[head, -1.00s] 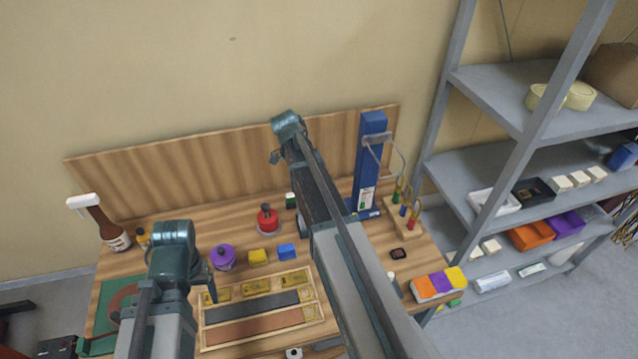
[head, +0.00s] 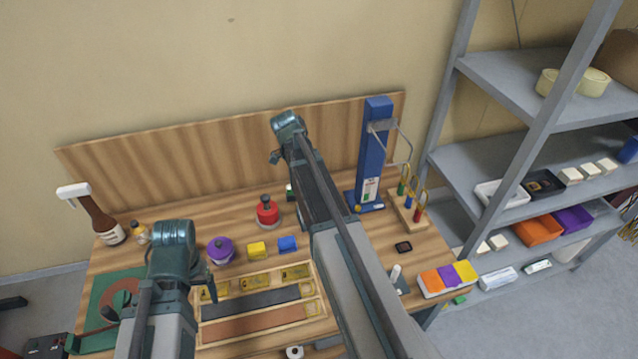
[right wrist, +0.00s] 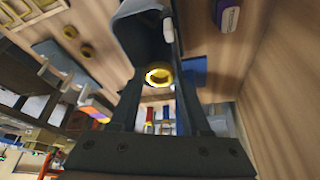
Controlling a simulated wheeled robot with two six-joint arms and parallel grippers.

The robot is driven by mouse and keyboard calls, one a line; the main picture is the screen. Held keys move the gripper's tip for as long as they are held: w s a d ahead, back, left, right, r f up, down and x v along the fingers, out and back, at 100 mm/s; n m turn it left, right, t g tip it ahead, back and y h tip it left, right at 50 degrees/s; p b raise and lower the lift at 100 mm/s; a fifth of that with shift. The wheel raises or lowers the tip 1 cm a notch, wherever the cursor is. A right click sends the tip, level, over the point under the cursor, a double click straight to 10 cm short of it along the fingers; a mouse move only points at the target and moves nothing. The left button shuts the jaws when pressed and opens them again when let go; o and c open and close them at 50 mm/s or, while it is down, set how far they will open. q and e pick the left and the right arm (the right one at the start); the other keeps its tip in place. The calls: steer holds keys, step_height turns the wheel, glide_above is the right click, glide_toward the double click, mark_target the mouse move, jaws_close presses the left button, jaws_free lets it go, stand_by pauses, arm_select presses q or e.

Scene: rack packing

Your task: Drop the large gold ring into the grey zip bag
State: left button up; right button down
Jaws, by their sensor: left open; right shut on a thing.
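The large gold ring (right wrist: 158,84) shows bright between the two dark fingers of my right gripper (right wrist: 158,72) in the right wrist view. My right gripper is shut on it, above the table. A smooth dark-grey form (right wrist: 138,28) lies just past the ring; I cannot tell whether it is the grey zip bag. In the head view my right arm hides its own gripper and the ring. My left gripper (head: 211,289) hangs open beside the wooden tray, largely hidden by its arm; its fingers are hard to make out.
The table holds a compartment tray (head: 322,308), a purple pot (head: 221,250), a red pot (head: 267,212), a blue stand (head: 373,150) and a small rack with coloured handles (head: 408,215). A back panel (head: 150,165) bounds the table; a grey shelf unit (head: 480,165) stands at the right.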

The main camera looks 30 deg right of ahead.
steer(key=shift+f, duration=0.15)
steer(key=shift+c, duration=1.4)
jaws_free()
steer(key=p+v, duration=1.2)
steer(key=v, duration=0.1)
steer(key=shift+r+p, duration=0.4)
steer(key=shift+a, duration=0.1)
